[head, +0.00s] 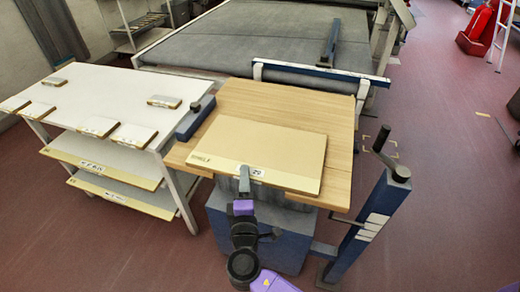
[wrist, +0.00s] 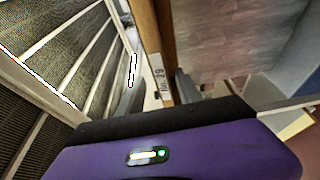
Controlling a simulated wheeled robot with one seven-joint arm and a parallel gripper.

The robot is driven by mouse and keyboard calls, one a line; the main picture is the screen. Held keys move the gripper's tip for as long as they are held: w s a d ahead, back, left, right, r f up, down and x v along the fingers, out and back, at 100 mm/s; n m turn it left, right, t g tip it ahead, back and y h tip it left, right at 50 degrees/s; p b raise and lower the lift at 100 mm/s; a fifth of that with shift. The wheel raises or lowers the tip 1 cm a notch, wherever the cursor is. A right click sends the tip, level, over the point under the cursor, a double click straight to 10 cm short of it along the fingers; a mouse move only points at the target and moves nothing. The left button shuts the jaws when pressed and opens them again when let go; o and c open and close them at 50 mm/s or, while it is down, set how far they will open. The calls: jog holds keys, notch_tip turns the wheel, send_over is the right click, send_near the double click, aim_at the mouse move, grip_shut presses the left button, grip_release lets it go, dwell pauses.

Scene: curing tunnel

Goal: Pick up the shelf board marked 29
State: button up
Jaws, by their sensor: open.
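The shelf board marked 29 (head: 265,150) is a flat tan panel lying on a wooden tabletop, its label on the front edge. In the wrist view its edge with the label "No. 29" (wrist: 158,78) stands upright in the picture. My gripper (head: 244,180) is at the board's front edge, just left of the number, one grey finger showing above the edge. In the wrist view my gripper (wrist: 155,92) has a finger on each side of the board's edge. The jaws are open; whether they touch the board I cannot tell. The lower finger is hidden in the head view.
The wooden tabletop (head: 340,110) stands on a blue base, with a blue post and crank (head: 370,220) at right. A white table (head: 110,90) with several small labelled boards is at left. A grey conveyor bed (head: 240,40) lies behind.

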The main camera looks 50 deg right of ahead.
aim_at(248, 162)
jog(key=x, duration=0.2)
jog(key=p+x, duration=0.1)
jog(key=x, duration=0.3)
jog(key=shift+s+d+f+p, duration=0.15)
jog(key=shift+d+f+p, duration=0.05)
jog(key=shift+d+p, duration=0.25)
jog(key=shift+c, duration=0.4)
grip_shut()
dwell(0.6)
jog(key=shift+r, duration=0.15)
